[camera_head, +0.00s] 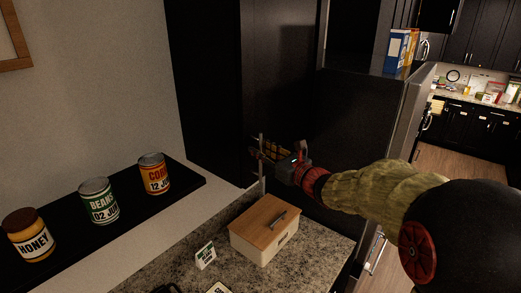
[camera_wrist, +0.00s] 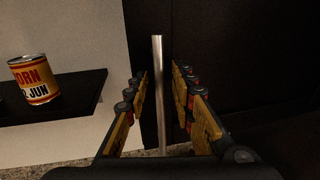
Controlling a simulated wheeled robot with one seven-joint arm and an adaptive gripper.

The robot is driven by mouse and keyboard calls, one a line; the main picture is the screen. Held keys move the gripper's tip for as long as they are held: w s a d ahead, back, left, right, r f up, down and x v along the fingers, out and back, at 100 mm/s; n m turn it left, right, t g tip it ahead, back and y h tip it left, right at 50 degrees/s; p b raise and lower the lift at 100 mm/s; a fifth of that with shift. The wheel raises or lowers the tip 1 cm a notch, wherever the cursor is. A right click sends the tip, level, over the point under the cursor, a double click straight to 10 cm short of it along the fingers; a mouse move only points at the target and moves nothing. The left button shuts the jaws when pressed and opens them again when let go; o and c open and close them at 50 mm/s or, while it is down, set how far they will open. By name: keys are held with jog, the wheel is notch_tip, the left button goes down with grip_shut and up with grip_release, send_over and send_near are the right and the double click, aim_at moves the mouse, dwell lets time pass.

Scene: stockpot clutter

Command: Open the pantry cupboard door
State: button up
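The pantry cupboard is tall and black, and its dark front (camera_head: 208,85) rises behind the counter. A vertical silver bar handle (camera_head: 262,165) stands at its lower part; I cannot tell exactly which panel carries it. No open gap shows in the visible front. My gripper (camera_head: 262,152) is at the handle's upper half, reaching from the right. In the wrist view my gripper (camera_wrist: 163,95) is open, with one yellow-padded finger on each side of the handle (camera_wrist: 160,95). Gaps show between the bar and both fingers. The dark panel (camera_wrist: 235,50) fills the right behind it.
A cream box with a wooden lid (camera_head: 265,230) and a small sign (camera_head: 205,256) stand on the granite counter below my gripper. A black shelf (camera_head: 90,243) at left holds honey (camera_head: 28,236), beans (camera_head: 98,201) and corn (camera_head: 154,174). Boxes (camera_head: 400,50) sit high at right.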

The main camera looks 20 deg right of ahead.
jog(key=shift+c, duration=1.1)
jog(key=c, duration=0.4)
grip_shut()
